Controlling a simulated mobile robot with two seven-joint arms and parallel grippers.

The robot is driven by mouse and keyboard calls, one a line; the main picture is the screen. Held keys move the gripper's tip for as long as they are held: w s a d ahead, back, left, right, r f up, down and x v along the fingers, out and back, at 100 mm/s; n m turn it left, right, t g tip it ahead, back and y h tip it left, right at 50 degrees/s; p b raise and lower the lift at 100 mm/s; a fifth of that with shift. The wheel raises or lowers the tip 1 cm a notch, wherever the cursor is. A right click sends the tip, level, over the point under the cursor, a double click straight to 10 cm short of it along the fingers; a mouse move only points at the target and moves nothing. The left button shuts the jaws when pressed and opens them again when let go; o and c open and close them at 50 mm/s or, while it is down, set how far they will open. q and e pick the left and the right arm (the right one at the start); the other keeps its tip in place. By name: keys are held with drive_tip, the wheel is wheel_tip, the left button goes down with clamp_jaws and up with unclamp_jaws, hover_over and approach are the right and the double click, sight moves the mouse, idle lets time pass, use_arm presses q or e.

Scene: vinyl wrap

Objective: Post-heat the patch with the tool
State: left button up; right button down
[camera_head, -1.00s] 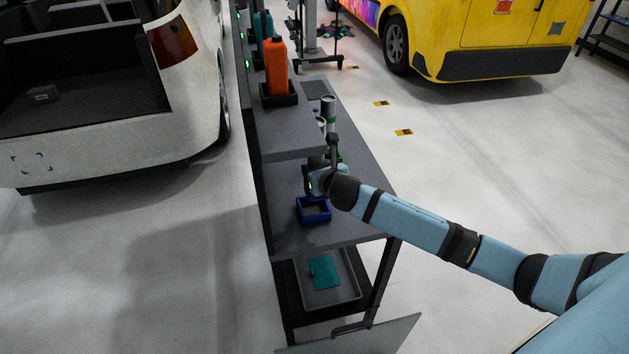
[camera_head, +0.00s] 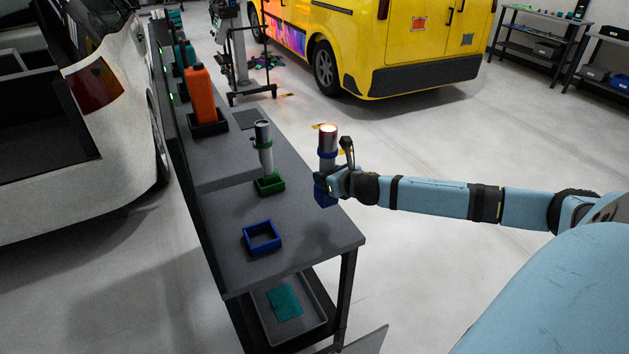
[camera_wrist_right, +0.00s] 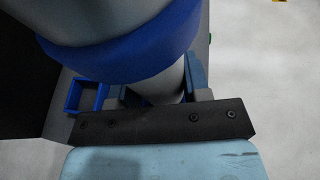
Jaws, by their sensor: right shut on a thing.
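My right gripper (camera_head: 330,182) is shut on a grey, upright cylindrical heat tool (camera_head: 328,144) with a blue band and a blue base. Its top end glows orange-white. It is held at the right edge of the cart, apart from the empty blue square holder (camera_head: 261,238). In the right wrist view the tool's blue band (camera_wrist_right: 135,50) and grey body fill the upper left, above the gripper (camera_wrist_right: 158,95). The empty holder (camera_wrist_right: 86,96) shows below at left. I cannot make out the patch now. My left gripper is not in view.
A similar tool with a green band (camera_head: 263,150) stands in a green holder (camera_head: 269,184) on the grey cart (camera_head: 300,235). An orange bottle (camera_head: 200,92) stands farther back. A white vehicle (camera_head: 110,150) is at left, a yellow van (camera_head: 420,45) behind.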

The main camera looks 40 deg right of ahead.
drive_tip(key=s+d+b, duration=0.1)
drive_tip(key=s+d, duration=0.2)
drive_tip(key=d, duration=1)
drive_tip(key=shift+s+d+b, duration=0.2)
drive_tip(key=shift+d+b, duration=0.1)
drive_tip(key=shift+b, duration=0.1)
drive_tip(key=shift+a, duration=0.15)
drive_tip(key=s+a+f+p, duration=0.1)
drive_tip(key=s+a+p, duration=0.1)
drive_tip(key=a, duration=0.9)
drive_tip(key=s+a+p, duration=0.2)
drive_tip(key=a, duration=0.9)
drive_tip(key=s+a+r+p, duration=0.15)
drive_tip(key=a+r, duration=0.25)
drive_tip(key=a, duration=0.5)
drive_tip(key=s+a+r+p, duration=0.1)
drive_tip(key=s+a+r, duration=0.3)
drive_tip(key=a, duration=0.5)
drive_tip(key=shift+n+y, duration=0.3)
drive_tip(key=shift+y, duration=0.1)
drive_tip(key=f, duration=0.4)
drive_tip(key=shift+s+d, duration=0.1)
drive_tip(key=shift+s, duration=0.25)
